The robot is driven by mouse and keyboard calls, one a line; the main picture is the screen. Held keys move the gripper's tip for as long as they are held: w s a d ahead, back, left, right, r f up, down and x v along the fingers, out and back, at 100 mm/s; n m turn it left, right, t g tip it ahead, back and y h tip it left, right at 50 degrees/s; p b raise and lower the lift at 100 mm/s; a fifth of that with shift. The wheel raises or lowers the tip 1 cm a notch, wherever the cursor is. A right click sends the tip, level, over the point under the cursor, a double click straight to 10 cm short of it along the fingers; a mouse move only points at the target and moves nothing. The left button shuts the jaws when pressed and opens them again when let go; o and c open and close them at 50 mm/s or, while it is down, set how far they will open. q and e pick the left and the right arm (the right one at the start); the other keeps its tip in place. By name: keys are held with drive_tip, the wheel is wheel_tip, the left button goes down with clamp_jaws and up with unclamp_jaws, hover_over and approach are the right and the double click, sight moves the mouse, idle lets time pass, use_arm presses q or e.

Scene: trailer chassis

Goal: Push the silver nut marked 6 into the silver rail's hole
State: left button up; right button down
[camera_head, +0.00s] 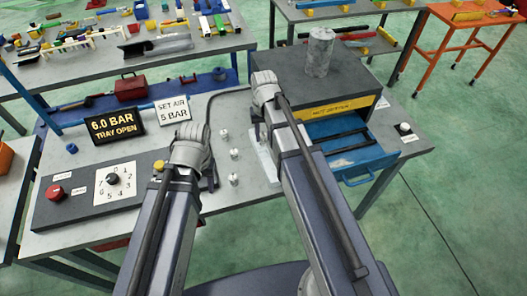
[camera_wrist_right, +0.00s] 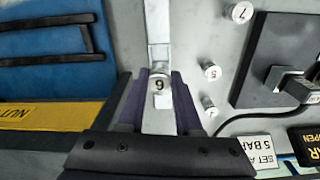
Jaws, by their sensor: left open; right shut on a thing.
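The silver rail (camera_wrist_right: 157,22) runs down from the top of the right wrist view, between my finger tips. In the head view a strip of the rail (camera_head: 265,157) shows beside my right arm. The silver nut marked 6 (camera_wrist_right: 159,83) is between the fingers of my right gripper (camera_wrist_right: 157,92), which is shut on it over the rail. The rail's hole is not clearly visible, and I cannot tell whether the nut is in it. My left gripper (camera_head: 196,160) is open above the table beside the control panel; its fingers are mostly hidden.
Loose silver nuts (camera_wrist_right: 211,71) stand beside the rail, one marked 7 (camera_wrist_right: 239,12). A control panel (camera_head: 80,196) with a dial and red button lies left. A grey cabinet (camera_head: 350,75) with an open blue drawer (camera_head: 350,150) stands right. Signs (camera_head: 117,127) stand behind.

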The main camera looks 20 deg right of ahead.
sight(264, 145)
use_arm(q)
drive_tip(key=shift+f+b, duration=2.8)
drive_tip(key=shift+f, duration=0.55)
use_arm(e)
drive_tip(key=shift+s+f, duration=0.1)
drive_tip(key=shift+f, duration=3.3)
use_arm(q)
drive_tip(key=shift+s+r, duration=0.1)
use_arm(e)
drive_tip(key=shift+r, duration=0.15)
drive_tip(key=c, duration=0.8)
unclamp_jaws()
drive_tip(key=shift+o, duration=1)
